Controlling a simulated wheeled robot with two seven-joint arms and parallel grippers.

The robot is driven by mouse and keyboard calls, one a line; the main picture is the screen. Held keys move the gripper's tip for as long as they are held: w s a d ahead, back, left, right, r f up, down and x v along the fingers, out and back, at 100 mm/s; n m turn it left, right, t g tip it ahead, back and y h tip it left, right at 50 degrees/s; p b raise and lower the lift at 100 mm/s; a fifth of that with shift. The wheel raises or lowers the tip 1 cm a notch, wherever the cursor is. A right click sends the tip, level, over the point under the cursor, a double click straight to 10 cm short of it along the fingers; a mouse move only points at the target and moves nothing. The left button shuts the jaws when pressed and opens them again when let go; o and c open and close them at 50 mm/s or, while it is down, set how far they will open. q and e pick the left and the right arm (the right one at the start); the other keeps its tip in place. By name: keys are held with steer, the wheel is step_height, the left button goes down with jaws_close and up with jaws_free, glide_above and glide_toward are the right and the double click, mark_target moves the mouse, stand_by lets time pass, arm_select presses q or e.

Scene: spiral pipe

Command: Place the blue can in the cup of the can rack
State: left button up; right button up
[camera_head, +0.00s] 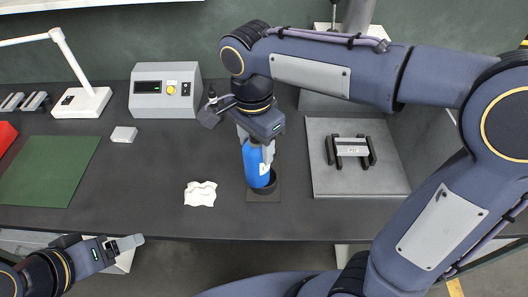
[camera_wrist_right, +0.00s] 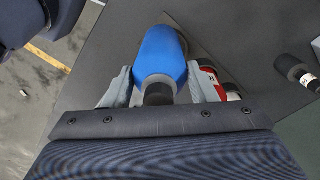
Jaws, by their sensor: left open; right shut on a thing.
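The blue can (camera_head: 257,168) is held nearly upright, slightly tilted, by my right gripper (camera_head: 258,143). The right gripper is shut on the can's upper part. The can's lower end overlaps the black cup (camera_head: 272,187) of the can rack; I cannot tell whether it is inside or just above it. The rack's dark base (camera_head: 262,201) lies on the table. In the right wrist view the blue can (camera_wrist_right: 160,52) sits between the two grey fingers. My left gripper (camera_head: 132,243) is open and empty, low at the left near the table's front edge.
A crumpled white piece (camera_head: 200,194) lies left of the rack. A grey plate (camera_head: 365,185) with a black-handled block (camera_head: 351,150) is at the right. A green mat (camera_head: 48,170) and white lamp (camera_head: 82,101) are at the left.

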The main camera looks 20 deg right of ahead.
step_height(320, 180, down, 8)
steer(key=w+d, duration=0.2)
steer(key=shift+w+d+r, duration=0.15)
steer(key=shift+w+r, duration=0.1)
steer(key=shift+w, duration=0.1)
steer(key=shift+f, duration=0.15)
steer(key=o, duration=1.5)
steer(key=shift+o, duration=0.2)
